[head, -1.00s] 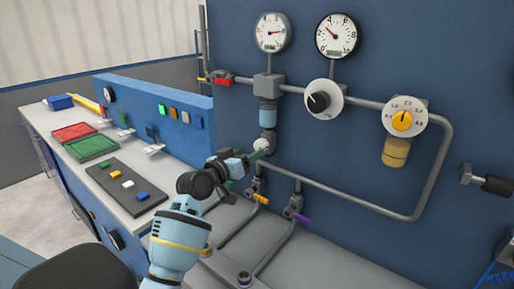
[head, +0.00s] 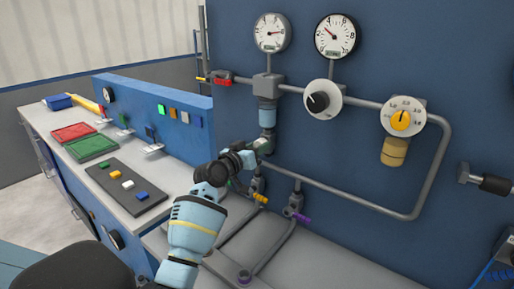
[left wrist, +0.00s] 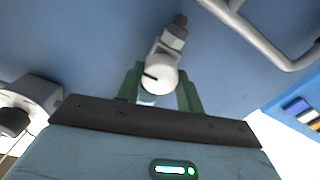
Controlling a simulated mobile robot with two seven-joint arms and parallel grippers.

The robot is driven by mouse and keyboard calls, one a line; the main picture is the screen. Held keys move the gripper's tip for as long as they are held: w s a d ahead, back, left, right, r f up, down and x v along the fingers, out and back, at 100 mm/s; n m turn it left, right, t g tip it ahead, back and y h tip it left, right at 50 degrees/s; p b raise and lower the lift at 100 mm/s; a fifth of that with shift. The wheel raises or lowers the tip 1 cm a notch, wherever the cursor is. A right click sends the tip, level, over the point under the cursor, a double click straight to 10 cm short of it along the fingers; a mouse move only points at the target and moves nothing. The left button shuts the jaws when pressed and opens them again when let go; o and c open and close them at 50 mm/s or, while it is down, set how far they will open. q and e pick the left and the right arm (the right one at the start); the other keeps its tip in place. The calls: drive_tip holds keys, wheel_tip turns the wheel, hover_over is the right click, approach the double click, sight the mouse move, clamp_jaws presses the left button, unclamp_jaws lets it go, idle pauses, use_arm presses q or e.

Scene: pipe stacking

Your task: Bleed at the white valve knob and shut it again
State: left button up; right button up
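The white valve knob (left wrist: 160,75) is a round white disc with a dark pointer mark, below the blue-grey filter cup (head: 267,114) on the wall pipework. In the left wrist view it sits between the two green fingers of my left gripper (left wrist: 159,80), one on each side. The fingers look open, with narrow gaps beside the knob; firm contact is not visible. In the head view my left gripper (head: 256,150) reaches the knob from the left and mostly hides it. My right gripper is not in view.
A red-handled valve (head: 221,77) and black regulator knob (head: 318,102) are on the pipes above. Yellow (head: 259,197) and purple (head: 300,217) handles lie just below my gripper. A yellow selector (head: 402,120) is to the right. A bench with trays (head: 92,147) stands left.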

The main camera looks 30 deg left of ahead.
use_arm(q)
drive_tip(key=c, duration=0.4)
drive_tip(key=shift+n, duration=0.4)
drive_tip(key=n, duration=0.8)
drive_tip(key=shift+a, duration=0.1)
drive_tip(key=shift+f+n, duration=0.1)
drive_tip(key=shift+n, duration=4.5)
drive_tip(key=o, duration=1)
